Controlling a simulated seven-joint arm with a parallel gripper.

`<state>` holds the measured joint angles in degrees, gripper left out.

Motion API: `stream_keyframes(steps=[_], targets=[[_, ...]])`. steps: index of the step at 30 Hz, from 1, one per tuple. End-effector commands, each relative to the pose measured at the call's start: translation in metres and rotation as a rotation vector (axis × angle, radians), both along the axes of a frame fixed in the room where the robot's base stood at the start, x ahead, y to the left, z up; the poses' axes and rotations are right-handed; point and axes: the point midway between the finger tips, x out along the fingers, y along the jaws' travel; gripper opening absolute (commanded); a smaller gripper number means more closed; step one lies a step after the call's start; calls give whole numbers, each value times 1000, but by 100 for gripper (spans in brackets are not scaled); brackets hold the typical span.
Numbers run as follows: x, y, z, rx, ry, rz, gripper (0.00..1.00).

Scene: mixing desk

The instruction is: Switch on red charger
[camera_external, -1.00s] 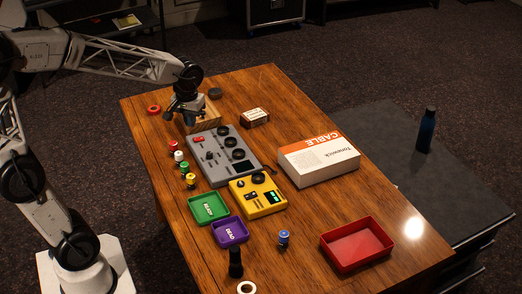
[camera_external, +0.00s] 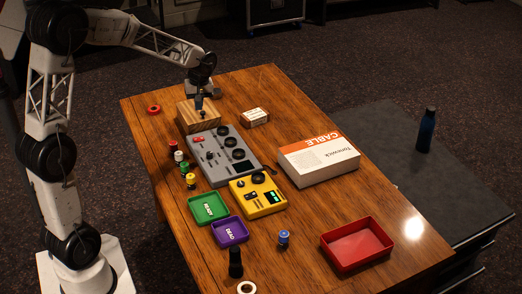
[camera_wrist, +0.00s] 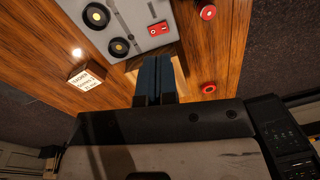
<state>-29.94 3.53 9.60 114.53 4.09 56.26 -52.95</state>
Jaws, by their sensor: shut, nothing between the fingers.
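No charger that is red all over stands out. A grey control box (camera_external: 222,158) with black knobs carries a red switch (camera_external: 198,140) at its far left corner. In the wrist view the red rocker switch (camera_wrist: 158,29) shows on the grey box (camera_wrist: 125,30), just beyond my fingertips. My gripper (camera_external: 200,109) is shut and empty, pointing down over the wooden block (camera_external: 185,119) behind the grey box. Its blue fingers (camera_wrist: 155,58) lie together in the wrist view and cover part of the block. I cannot tell whether the fingertips touch the block.
A yellow device (camera_external: 258,196) sits in front of the grey box. Several small colour-capped cylinders stand to its left, including a red one (camera_external: 173,147). A red ring (camera_external: 153,109) lies at back left. A small carton (camera_external: 255,117) and a cable box (camera_external: 318,160) are to the right.

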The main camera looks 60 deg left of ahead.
Motion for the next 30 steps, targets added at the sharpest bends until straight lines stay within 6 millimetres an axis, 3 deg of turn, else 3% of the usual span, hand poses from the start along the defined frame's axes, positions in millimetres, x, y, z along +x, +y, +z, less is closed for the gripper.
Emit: stream_keyframes(steps=[6, 12, 30], targets=[[7, 37, -20, -1, 22, 106, 0], [10, 54, -29, -1, 31, 156, 0], [10, 57, -34, -1, 33, 165, 0]])
